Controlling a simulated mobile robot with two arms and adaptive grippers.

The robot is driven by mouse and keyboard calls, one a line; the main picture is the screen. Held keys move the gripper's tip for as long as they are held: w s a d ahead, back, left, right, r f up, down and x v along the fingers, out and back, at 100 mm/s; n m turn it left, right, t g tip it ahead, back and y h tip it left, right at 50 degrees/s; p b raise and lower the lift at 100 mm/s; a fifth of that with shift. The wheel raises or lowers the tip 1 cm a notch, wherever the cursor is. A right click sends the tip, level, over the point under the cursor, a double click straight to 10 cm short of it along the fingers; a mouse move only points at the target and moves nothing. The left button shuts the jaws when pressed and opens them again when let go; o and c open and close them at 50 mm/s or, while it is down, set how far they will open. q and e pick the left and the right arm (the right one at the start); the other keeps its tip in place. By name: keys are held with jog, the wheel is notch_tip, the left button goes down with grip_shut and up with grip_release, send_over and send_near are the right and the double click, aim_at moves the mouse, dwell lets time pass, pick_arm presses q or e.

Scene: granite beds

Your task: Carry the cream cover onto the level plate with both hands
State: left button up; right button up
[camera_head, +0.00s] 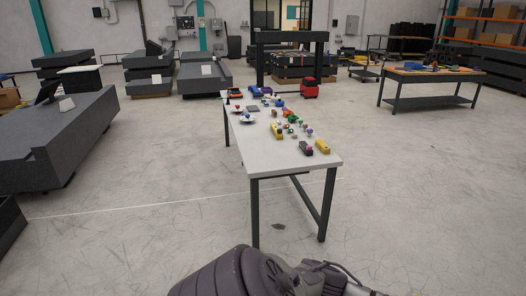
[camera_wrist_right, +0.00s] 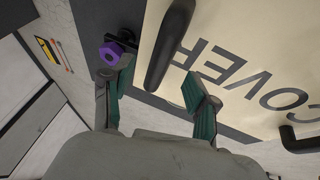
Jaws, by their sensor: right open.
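The cream cover (camera_wrist_right: 226,45) fills the upper right of the right wrist view, with dark "COVER" lettering upside down. A black handle (camera_wrist_right: 171,42) stands on it, and a second black handle (camera_wrist_right: 299,138) is cut off at the right edge. My right gripper (camera_wrist_right: 156,78) is open, its teal-padded fingers on either side of the near end of the first handle; I cannot tell whether they touch it. In the head view I cannot make out the cover or either gripper; one of my arms crosses the bottom edge. I cannot identify the level plate.
A purple hexagonal piece (camera_wrist_right: 110,53) shows by the left finger. A long table (camera_head: 285,165) with several small objects stands ahead in the head view. Granite beds (camera_head: 62,140) stand at the left, a workbench (camera_head: 430,74) at the back right. The floor on the right is clear.

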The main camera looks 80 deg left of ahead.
jog(key=shift+v, duration=1.1)
pick_arm(q)
notch_tip(320, 180, up, 12)
jog(key=a, duration=0.2)
jog(key=shift+a, duration=0.15)
jog(key=shift+f, duration=0.1)
pick_arm(e)
jog(key=v, duration=1.2)
